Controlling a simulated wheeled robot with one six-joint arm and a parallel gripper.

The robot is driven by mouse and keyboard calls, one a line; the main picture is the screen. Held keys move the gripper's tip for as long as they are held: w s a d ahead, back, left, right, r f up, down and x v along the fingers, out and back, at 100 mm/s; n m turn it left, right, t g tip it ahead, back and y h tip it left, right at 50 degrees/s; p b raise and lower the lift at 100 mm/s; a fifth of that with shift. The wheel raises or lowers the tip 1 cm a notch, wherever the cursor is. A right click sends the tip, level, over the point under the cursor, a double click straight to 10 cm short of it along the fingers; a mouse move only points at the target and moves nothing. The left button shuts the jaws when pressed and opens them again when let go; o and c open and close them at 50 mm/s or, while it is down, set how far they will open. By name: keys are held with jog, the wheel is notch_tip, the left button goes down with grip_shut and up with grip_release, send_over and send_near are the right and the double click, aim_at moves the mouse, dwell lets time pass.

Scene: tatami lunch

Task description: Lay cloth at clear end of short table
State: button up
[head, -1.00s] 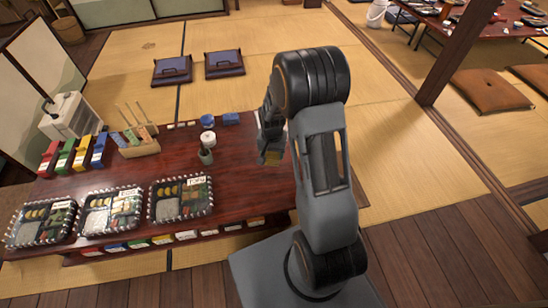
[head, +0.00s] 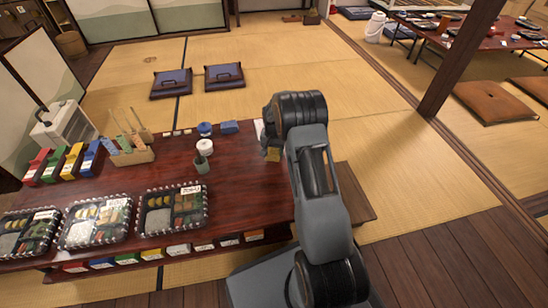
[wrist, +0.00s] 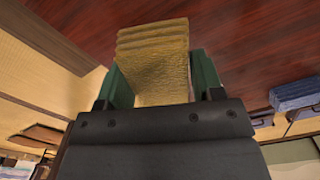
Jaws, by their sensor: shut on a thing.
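My gripper (head: 270,146) hangs over the right part of the low dark-red table (head: 238,184). It is shut on a folded mustard-yellow cloth (head: 273,155), which shows as a small patch in the head view. In the wrist view, the cloth (wrist: 153,62) is a thick ribbed stack between the two green fingers, with the red tabletop (wrist: 245,30) beyond it. I cannot tell whether the cloth touches the table. My arm hides part of the table's right end.
Bento boxes (head: 172,210) line the near edge of the table. A small potted item (head: 202,165), a white round item (head: 204,147) and a blue block (head: 229,127) stand left of my gripper. The tabletop between them and my arm is bare. A wooden post (head: 455,65) stands at right.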

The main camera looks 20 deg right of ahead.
aim_at(274, 154)
jog(key=shift+w+d+f, duration=0.1)
jog(key=shift+w+f, duration=0.1)
jog(key=shift+f, duration=0.05)
jog(key=shift+w+f+b, duration=0.15)
jog(key=shift+f+b, duration=1.1)
jog(key=shift+f, duration=0.4)
jog(key=shift+f, duration=0.15)
jog(key=o, duration=0.8)
jog(key=shift+o, duration=0.2)
